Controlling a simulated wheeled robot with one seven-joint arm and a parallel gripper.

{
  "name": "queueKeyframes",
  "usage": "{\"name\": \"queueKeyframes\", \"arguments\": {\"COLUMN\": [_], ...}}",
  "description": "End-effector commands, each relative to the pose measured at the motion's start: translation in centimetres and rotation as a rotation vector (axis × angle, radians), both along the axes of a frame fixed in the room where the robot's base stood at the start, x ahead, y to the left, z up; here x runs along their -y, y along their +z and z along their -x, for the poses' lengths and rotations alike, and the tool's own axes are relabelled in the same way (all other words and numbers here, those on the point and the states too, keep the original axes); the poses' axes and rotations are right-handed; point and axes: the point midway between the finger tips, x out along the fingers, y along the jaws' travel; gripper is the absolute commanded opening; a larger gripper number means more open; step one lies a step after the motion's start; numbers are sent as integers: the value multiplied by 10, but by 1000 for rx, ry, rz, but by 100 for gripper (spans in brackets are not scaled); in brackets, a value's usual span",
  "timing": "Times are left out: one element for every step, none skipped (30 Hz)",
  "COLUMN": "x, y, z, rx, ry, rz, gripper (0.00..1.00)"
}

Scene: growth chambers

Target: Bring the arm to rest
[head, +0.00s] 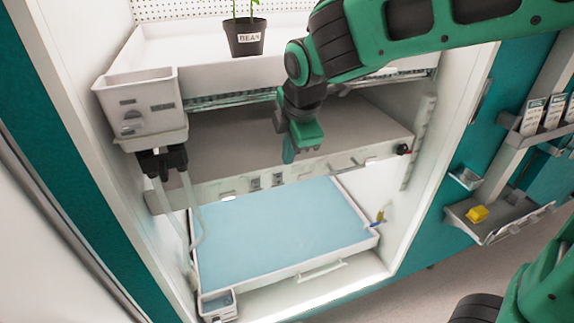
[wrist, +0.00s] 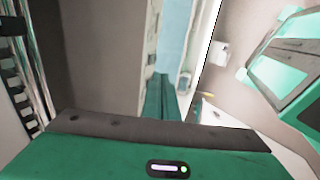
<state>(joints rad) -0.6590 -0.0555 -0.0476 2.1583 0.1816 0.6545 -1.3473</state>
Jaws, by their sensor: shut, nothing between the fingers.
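My green arm reaches in from the upper right in the head view. My gripper (head: 289,150) points down in front of the grey middle shelf of the open growth chamber. In the wrist view my gripper's fingers (wrist: 163,88) are together and hold nothing. Below them the light blue floor of the lower tray shows.
A white box (head: 140,105) with hoses hangs at left. The lower blue tray (head: 285,235) is empty. A side rack (head: 500,215) holds a yellow item (head: 477,214) at right.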

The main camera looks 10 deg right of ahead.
Motion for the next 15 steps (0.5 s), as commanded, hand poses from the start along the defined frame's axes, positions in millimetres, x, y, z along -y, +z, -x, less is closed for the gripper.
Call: {"name": "queueKeyframes", "arguments": {"x": [0,0,0,0,0,0,0,0,0,0,0,0,0,1,2], "y": [4,6,8,9,10,10,11,11,11,11,11,10,10,10,10], "z": [1,1,1,2,2,2,2,2,2,2,2,2,2,2,2], "rx": [1,0,0,0,0,0,0,0,0,0,0,-1,-1,-1,-1], "ry": [0,0,1,1,1,1,1,1,1,1,1,1,1,1,-3], "rz": [0,0,0,0,0,0,0,0,0,0,0,1,1,1,0], "gripper": [0,0,0,0,0,0,0,0,0,0,0,0,0,0,0]}}
